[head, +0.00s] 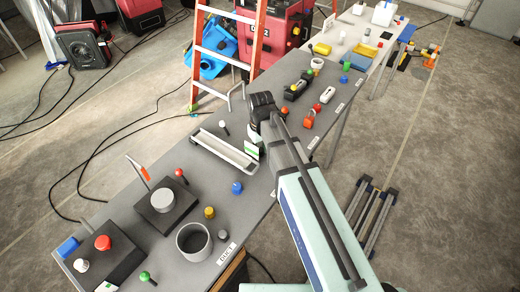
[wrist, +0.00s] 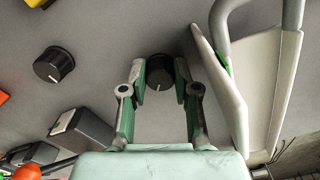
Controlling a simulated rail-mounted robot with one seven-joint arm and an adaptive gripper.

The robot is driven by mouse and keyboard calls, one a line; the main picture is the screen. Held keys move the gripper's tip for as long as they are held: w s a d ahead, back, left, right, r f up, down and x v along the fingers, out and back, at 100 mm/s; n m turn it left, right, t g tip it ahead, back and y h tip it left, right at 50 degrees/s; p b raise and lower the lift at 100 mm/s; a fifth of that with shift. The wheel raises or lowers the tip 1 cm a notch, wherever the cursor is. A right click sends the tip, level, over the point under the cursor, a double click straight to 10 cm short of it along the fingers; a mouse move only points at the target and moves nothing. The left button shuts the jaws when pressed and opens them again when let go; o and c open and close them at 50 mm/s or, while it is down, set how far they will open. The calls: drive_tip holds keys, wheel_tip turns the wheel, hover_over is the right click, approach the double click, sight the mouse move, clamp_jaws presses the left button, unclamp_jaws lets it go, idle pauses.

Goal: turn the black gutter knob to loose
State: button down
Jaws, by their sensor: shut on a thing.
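A black round knob (wrist: 160,70) with a pale mark on its face sits between the two fingers of my gripper (wrist: 161,80) in the wrist view. The fingers are shut on its sides. In the head view my gripper (head: 262,106) is at the grey table, beside the far end of the white gutter (head: 221,149), and it hides the knob. A white curved part, likely the gutter's end, also shows right of the fingers in the wrist view (wrist: 232,95).
A second black knob (wrist: 54,65) lies left of my gripper. A dark box (wrist: 82,133) with a pale end is below it. In the head view an orange ladder (head: 221,45) stands behind the table, and a grey pot (head: 194,241) stands at the near end.

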sight(261, 150)
drive_tip(key=n, duration=0.3)
drive_tip(key=shift+n, duration=2.3)
drive_tip(key=c, duration=0.9)
unclamp_jaws()
drive_tip(key=shift+o, duration=0.2)
drive_tip(key=shift+w, duration=0.1)
wheel_tip(261, 150, up, 12)
